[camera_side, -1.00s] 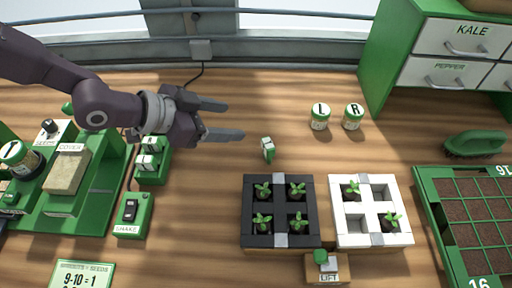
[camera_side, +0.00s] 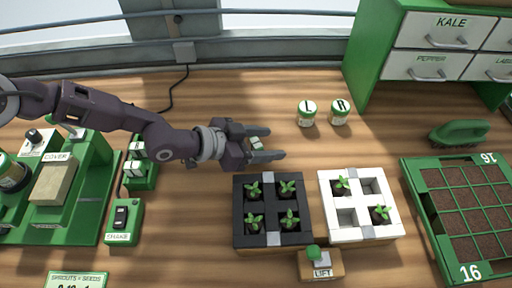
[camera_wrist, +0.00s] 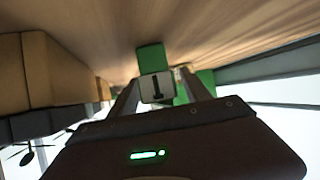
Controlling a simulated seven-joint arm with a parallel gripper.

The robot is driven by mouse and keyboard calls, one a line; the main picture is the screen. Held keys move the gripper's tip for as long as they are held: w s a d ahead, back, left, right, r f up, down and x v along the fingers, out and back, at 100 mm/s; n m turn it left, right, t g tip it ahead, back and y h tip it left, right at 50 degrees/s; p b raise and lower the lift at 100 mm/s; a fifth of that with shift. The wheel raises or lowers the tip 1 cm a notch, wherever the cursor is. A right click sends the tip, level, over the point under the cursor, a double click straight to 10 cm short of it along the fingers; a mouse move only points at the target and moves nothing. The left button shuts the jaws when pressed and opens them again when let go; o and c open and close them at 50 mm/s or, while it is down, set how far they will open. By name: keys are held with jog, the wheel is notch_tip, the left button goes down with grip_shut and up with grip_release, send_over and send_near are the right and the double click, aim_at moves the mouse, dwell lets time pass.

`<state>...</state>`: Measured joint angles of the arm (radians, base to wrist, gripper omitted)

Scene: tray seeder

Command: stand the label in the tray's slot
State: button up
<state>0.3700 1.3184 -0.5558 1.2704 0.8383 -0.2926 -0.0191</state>
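In the wrist view, the label (camera_wrist: 156,87) shows a white face with a dark mark and a green part behind. My gripper (camera_side: 274,143) is open, with its two fingers on either side of the label. In the wrist view my gripper (camera_wrist: 160,78) has the label between its fingers; whether they touch it I cannot tell. The green tray (camera_side: 410,186) with soil cells and "16" markings lies at the right. I cannot make out its slot clearly.
A black holder (camera_side: 240,208) with seedlings and a white holder (camera_side: 331,205) stand between my gripper and the tray. A LIFT block (camera_side: 322,270) is in front. Jars L (camera_side: 307,114) and R (camera_side: 340,112) stand behind. A green brush (camera_side: 459,135) lies above the tray.

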grip_shut()
notch_tip(320, 180, up, 10)
jog(key=w+a+r+n+t+y, duration=0.2)
jog(key=w+a+r+n, duration=0.1)
jog(key=a, duration=0.9)
jog(key=w+a+r+n+t+y, duration=0.2)
jog(key=a+n, duration=0.1)
jog(key=a, duration=0.9)
jog(key=w+a+r+n+t+y, duration=0.2)
jog(key=w+a+r+n+t, duration=0.1)
jog(key=a, duration=0.9)
jog(key=s+a+r+n+y, duration=0.2)
jog(key=a+y, duration=0.1)
jog(key=a, duration=0.4)
jog(key=s+a+r+n+y, duration=0.1)
jog(key=s+a+n+y, duration=0.1)
jog(key=a, duration=0.6)
jog(key=s+f+m+h, duration=0.1)
jog(key=s+m+h, duration=0.2)
jog(key=s, duration=0.4)
jog(key=shift+d+f, duration=0.25)
